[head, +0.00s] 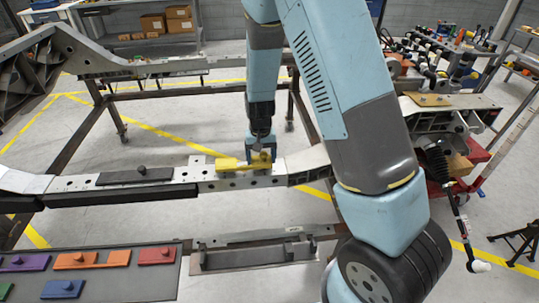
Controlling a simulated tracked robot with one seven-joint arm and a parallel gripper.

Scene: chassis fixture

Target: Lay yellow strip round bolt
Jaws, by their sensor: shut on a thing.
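The yellow strip (228,164) is at the near chassis rail (215,184), just right of the picture's middle-left. My gripper (262,157) points down and is shut on the strip's right part. The strip looks level and close to the rail's top face; I cannot tell whether it touches it. I cannot make out a bolt at the strip; my gripper and the strip may hide it.
A black strip (135,176) lies on the rail to the left, with a bolt head (141,168) showing. A dark tray (120,264) at front left holds purple, orange, red and blue strips. A yellowish plate (428,100) lies on the far right structure.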

